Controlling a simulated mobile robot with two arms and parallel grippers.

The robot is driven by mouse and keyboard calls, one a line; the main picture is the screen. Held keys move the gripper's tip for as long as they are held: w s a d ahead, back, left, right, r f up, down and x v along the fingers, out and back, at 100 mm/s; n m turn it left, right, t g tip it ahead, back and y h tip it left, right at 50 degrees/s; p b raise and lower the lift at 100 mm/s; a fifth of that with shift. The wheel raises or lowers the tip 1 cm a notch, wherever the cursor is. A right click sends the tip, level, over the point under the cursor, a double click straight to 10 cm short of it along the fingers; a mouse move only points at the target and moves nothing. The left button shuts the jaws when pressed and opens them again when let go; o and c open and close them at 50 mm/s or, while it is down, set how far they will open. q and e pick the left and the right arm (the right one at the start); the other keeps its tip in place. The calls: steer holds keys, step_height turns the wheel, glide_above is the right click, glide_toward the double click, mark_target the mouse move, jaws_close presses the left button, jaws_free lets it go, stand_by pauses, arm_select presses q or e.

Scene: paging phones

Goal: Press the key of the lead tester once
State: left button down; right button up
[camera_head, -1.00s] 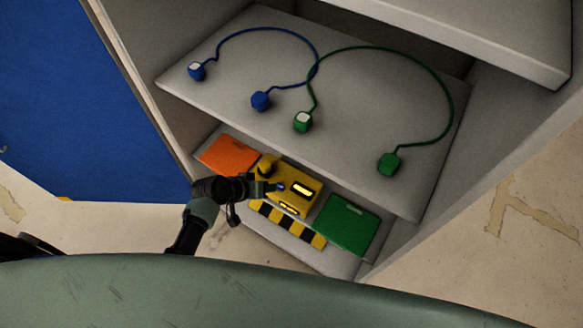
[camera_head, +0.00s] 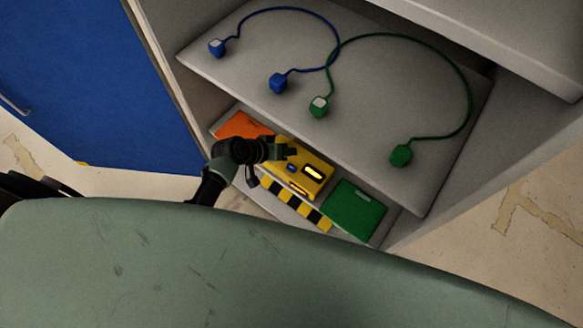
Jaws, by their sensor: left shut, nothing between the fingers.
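The lead tester (camera_head: 318,186) is a yellow box with a lit display (camera_head: 313,172) on the lower shelf of the cabinet. A small blue spot (camera_head: 291,168) shows on its left part; I cannot tell for sure whether it is the key. My left gripper (camera_head: 288,152) is shut and empty, over the upper left part of the tester. It hides that corner and the yellow knob there. I cannot tell whether it touches the tester. My right gripper is not in view.
A blue lead (camera_head: 277,84) and a green lead (camera_head: 401,155) lie on the shelf above (camera_head: 240,85). An orange plate (camera_head: 240,125) and a green plate (camera_head: 353,210) flank the tester. A black-yellow striped strip (camera_head: 296,204) runs along its front.

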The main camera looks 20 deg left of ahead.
arm_select(q)
steer(key=b, duration=0.5)
glide_above(289, 169)
step_height(289, 169, down, 6)
steer(key=shift+f, duration=0.2)
steer(key=shift+f+b, duration=0.5)
steer(key=shift+b, duration=0.05)
steer(key=shift+f, duration=0.15)
stand_by(0.9)
steer(key=shift+f+b, duration=0.3)
steer(key=shift+f+b, duration=0.35)
steer(key=shift+f, duration=0.1)
stand_by(0.6)
stand_by(0.3)
steer(key=shift+r+p, duration=0.9)
steer(key=shift+p, duration=0.05)
steer(key=shift+r, duration=0.1)
